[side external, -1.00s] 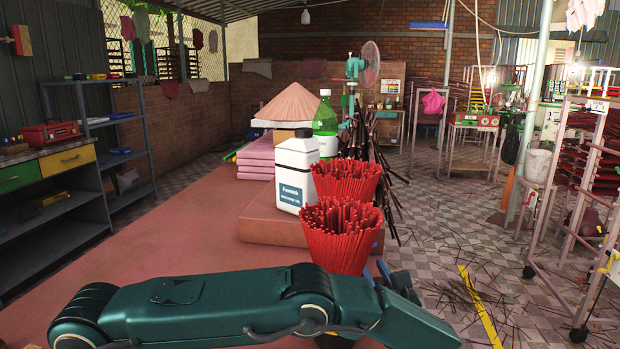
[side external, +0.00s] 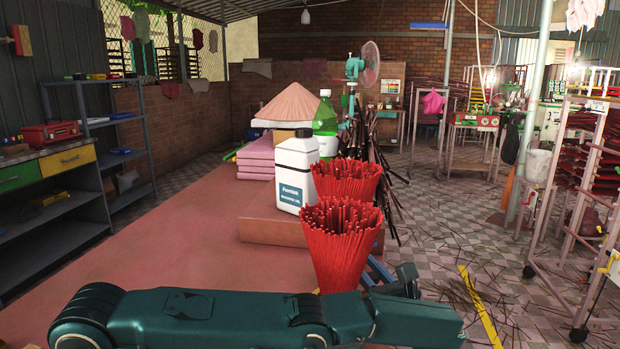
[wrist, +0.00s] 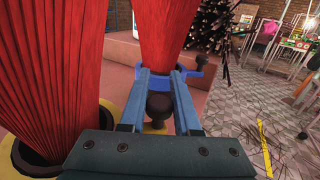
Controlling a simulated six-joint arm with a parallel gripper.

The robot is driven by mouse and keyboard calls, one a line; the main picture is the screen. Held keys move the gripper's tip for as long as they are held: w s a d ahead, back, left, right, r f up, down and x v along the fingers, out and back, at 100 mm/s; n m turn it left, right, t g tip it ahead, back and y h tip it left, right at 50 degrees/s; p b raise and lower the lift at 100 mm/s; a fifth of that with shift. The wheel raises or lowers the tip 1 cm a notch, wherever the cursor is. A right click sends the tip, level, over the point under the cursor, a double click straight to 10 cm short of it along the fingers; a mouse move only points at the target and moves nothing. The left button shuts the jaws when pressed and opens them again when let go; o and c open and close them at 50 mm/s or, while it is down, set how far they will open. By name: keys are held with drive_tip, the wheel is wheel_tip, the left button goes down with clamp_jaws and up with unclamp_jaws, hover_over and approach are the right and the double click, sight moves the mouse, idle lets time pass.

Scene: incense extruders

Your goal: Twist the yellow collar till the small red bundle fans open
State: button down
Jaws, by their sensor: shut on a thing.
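The nearer red bundle (side external: 341,245) stands upright, narrow low down and spread at its top, in the side external view. It fills the left of the wrist view (wrist: 55,70). A yellow collar (wrist: 108,113) shows in part around its dark base in the wrist view. The side external view hides the collar behind my arm. My gripper (wrist: 161,76) has its two blue fingers shut about a dark knob (wrist: 159,106), with yellow just beneath it. Whether the knob joins the collar is hidden. The farther red bundle (side external: 346,178) stands behind, with a blue ring (wrist: 200,76) at its base.
A white jug (side external: 296,172) and a green bottle (side external: 325,125) stand left of and behind the bundles. Pink stacks (side external: 256,165) lie farther back. The pink table (side external: 150,250) is clear at left. Loose sticks litter the floor at right.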

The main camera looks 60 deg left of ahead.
sight(376, 279)
idle(0.3)
drive_tip(key=c, duration=0.6)
unclamp_jaws()
drive_tip(key=shift+d, duration=0.15)
drive_tip(key=shift+v, duration=1.4)
drive_tip(key=shift+r, duration=3.55)
